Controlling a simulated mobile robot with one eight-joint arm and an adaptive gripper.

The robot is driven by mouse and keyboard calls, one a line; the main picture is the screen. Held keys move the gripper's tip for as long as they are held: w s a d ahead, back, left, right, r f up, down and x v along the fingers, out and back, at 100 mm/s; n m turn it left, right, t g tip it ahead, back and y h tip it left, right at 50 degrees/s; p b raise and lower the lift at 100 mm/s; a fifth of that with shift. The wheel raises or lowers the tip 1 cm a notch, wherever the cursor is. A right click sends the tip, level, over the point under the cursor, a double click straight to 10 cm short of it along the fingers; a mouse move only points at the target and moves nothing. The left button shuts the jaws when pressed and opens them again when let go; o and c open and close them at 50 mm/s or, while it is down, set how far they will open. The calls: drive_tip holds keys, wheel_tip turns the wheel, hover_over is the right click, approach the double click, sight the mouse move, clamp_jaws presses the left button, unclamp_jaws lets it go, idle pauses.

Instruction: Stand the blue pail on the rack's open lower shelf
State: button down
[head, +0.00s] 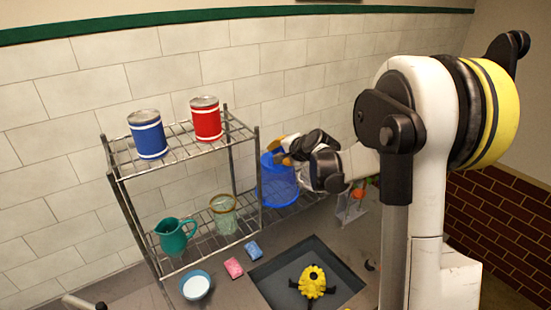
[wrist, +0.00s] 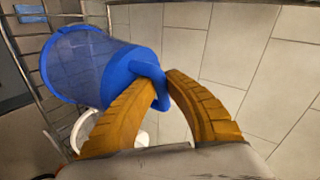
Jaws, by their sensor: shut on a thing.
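The blue pail (head: 277,182) hangs from my gripper (head: 284,152) at the right side of the wire rack (head: 188,137). In the wrist view, my gripper (wrist: 164,84) has its two orange fingers shut on a bright blue part at the pail's edge, and the pail's body (wrist: 85,68) lies to the left. In the head view the pail looks roughly upright. It overlaps an open low wire shelf (head: 292,209) right of the rack's post; I cannot tell whether it touches it. The rack's left lower shelf (head: 203,250) holds a teal pitcher (head: 175,238) and a glass jar (head: 223,214).
Blue (head: 148,135) and red (head: 206,119) cans stand on the rack's top shelf. A clear container (head: 350,207) stands right.

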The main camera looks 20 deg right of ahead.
wheel_tip(320, 180, down, 3)
drive_tip(key=shift+w+r, duration=0.15)
drive_tip(key=c, duration=1.5)
unclamp_jaws()
